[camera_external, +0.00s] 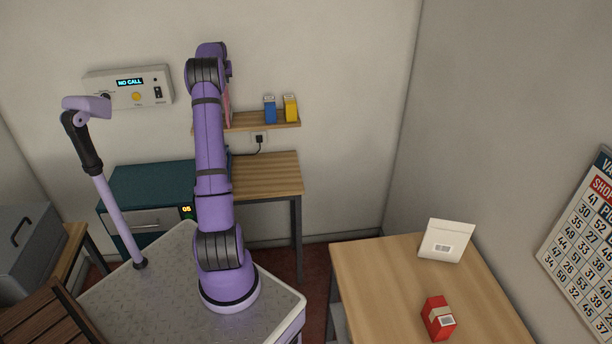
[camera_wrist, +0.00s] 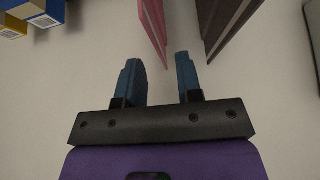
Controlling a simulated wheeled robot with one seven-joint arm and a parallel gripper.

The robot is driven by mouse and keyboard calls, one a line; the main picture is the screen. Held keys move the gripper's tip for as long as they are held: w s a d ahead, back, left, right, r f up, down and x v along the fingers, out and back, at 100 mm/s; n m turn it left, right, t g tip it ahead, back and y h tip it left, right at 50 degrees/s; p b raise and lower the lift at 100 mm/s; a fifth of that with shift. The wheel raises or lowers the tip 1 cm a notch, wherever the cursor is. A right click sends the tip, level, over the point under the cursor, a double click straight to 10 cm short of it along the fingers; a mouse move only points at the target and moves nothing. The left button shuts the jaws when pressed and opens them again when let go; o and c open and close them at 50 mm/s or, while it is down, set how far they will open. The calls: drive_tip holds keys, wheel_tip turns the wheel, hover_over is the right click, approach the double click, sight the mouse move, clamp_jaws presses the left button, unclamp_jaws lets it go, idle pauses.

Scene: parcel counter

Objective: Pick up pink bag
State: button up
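The pink bag (camera_external: 229,106) stands on the wall shelf in the external view, mostly hidden behind my arm. In the wrist view the pink bag (camera_wrist: 154,28) is a narrow upright shape at the top. Its lower tip reaches between the fingertips in the picture. My gripper (camera_wrist: 159,62) has two blue fingers spread apart, with a clear gap between them. I cannot tell how far the bag is from the fingers in depth, and no grip on it shows. In the external view my gripper is hidden behind the arm.
A dark bag-like object (camera_wrist: 225,25) is close right of the pink bag in the wrist view. Blue (camera_external: 270,110) and yellow (camera_external: 290,108) cartons stand on the shelf (camera_external: 262,127). A white packet (camera_external: 446,241) and red box (camera_external: 438,318) are on the right table (camera_external: 385,280).

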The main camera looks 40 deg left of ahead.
drive_tip(key=x, duration=0.5)
drive_tip(key=shift+w+r, duration=0.1)
drive_tip(key=shift+w, duration=0.05)
clamp_jaws()
